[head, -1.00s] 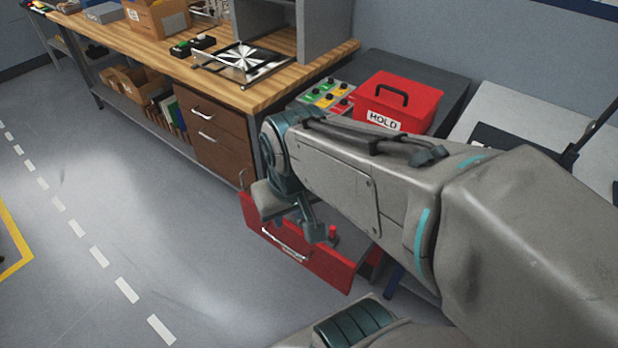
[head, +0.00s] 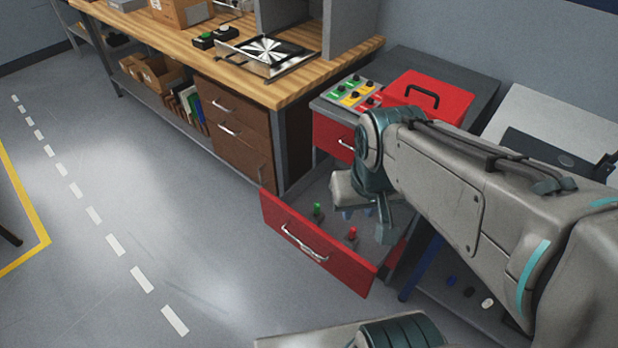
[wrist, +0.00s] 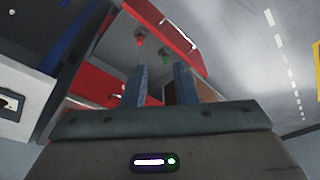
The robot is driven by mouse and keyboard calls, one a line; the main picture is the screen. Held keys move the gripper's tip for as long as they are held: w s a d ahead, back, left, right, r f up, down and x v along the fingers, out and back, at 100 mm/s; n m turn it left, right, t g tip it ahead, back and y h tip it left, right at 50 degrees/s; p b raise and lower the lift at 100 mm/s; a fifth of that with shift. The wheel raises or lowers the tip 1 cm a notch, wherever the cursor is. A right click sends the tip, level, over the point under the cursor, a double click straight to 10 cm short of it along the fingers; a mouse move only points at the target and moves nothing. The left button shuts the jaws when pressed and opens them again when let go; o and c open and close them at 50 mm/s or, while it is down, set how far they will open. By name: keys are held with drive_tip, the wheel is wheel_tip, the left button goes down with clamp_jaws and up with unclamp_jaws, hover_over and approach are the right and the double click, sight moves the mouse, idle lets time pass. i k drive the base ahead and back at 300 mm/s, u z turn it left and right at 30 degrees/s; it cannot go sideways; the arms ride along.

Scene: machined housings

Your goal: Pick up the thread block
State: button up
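I cannot make out which thing is the thread block. An open red drawer (head: 318,245) holds a small green-topped piece (head: 317,210) and a small red-topped piece (head: 351,235), both standing upright and apart. The wrist view also shows the red-topped piece (wrist: 140,42) and the green-topped piece (wrist: 164,58) beyond my fingertips. My gripper (wrist: 161,75) is open, with nothing seen between its two blue-grey fingers. In the head view my wrist hangs over the back of the drawer and hides part of its inside.
A red box (head: 428,97) and a panel of coloured buttons (head: 357,92) sit on the grey cabinet above the drawer. A wooden workbench (head: 225,75) stands at the left, with brown drawers (head: 230,130) below. The floor (head: 180,230) in front is clear.

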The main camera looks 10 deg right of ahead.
sight(317, 220)
drive_tip(key=u, duration=0.55)
drive_tip(key=k, duration=1.25)
drive_tip(key=u, duration=0.9)
drive_tip(key=i, duration=1.35)
drive_tip(key=z, duration=0.45)
drive_tip(key=i, duration=1.25)
drive_tip(key=z, duration=1.3)
drive_tip(key=i, duration=0.45)
drive_tip(key=z, duration=0.3)
